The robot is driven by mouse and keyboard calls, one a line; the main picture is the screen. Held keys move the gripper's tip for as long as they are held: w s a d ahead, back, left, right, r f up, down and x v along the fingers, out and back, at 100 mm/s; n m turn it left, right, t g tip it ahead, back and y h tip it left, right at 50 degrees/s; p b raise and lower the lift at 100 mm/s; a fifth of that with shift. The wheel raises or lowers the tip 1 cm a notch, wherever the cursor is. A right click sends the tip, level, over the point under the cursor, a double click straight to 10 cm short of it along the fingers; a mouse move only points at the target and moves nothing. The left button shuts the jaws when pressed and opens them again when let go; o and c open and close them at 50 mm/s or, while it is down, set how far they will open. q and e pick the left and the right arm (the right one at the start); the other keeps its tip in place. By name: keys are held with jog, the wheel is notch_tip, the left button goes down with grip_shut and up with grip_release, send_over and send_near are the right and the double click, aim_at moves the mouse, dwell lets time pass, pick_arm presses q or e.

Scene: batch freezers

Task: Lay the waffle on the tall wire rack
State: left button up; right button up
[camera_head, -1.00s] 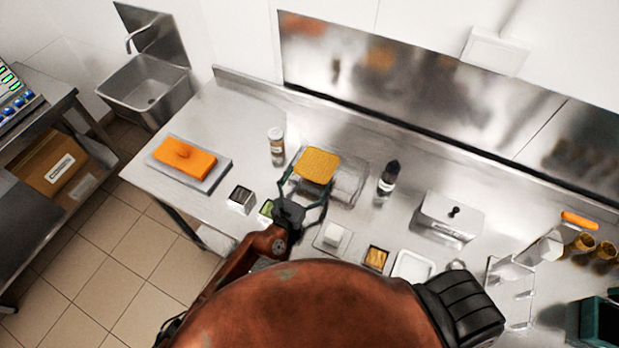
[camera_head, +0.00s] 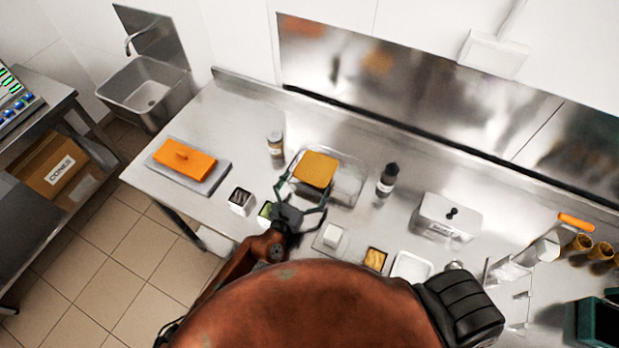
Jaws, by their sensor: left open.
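The waffle (camera_head: 315,169) is a golden-brown square. It lies flat on the left part of the tall wire rack (camera_head: 346,183), whose wire shows to the right of the waffle. My left gripper (camera_head: 303,199) is on the near side of the waffle with its two fingers spread. It is open and empty, and its fingertips look clear of the waffle. My right gripper is not in view.
A spice jar (camera_head: 276,145) stands left of the rack and a dark bottle (camera_head: 387,180) right of it. An orange slab on a tray (camera_head: 184,160) lies far left.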

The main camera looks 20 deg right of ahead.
pick_arm(q)
jog(key=v, duration=1.1)
jog(key=shift+a+r+b, duration=0.1)
jog(key=shift+r+b, duration=0.05)
jog(key=shift+b, duration=0.2)
